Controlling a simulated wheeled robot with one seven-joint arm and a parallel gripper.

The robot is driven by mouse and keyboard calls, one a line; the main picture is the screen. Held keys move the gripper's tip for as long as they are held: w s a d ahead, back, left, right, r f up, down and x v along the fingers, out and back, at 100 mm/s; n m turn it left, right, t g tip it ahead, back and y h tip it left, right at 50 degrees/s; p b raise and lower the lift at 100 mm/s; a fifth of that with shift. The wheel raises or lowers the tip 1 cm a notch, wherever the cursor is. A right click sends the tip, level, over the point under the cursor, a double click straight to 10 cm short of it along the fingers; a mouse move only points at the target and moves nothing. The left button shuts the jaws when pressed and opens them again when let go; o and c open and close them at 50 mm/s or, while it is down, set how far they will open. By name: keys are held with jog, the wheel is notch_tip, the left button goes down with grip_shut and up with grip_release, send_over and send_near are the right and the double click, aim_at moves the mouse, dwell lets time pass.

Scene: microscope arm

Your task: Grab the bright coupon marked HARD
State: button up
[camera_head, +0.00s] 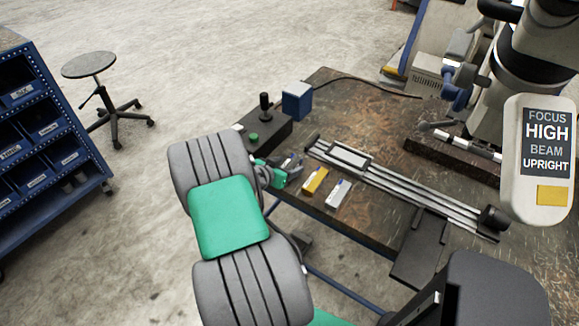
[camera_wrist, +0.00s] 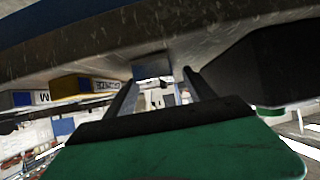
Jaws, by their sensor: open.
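My gripper (camera_head: 291,165) is low at the left edge of the bench, its fingers apart. In the wrist view the two open fingers (camera_wrist: 160,78) reach toward a small grey-blue block (camera_wrist: 152,67) near their tips. I cannot tell whether they touch it, and no lettering shows on it. To the right of my gripper, a yellow coupon (camera_head: 315,181) and a white coupon (camera_head: 338,193) lie side by side. They also show in the wrist view, the yellow one (camera_wrist: 82,86) and the white one (camera_wrist: 30,98), with partial lettering. I cannot read HARD on any piece.
The bench (camera_head: 375,225) carries a railed slide (camera_head: 400,180) behind the coupons, a dark control box with a joystick (camera_head: 265,105), and a blue block (camera_head: 297,101). A microscope (camera_head: 535,60) with a display panel (camera_head: 546,140) stands at right. A stool (camera_head: 90,66) and blue shelf (camera_head: 40,150) stand left.

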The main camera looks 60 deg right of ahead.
grip_shut()
dwell(0.6)
jog(key=shift+r, duration=0.1)
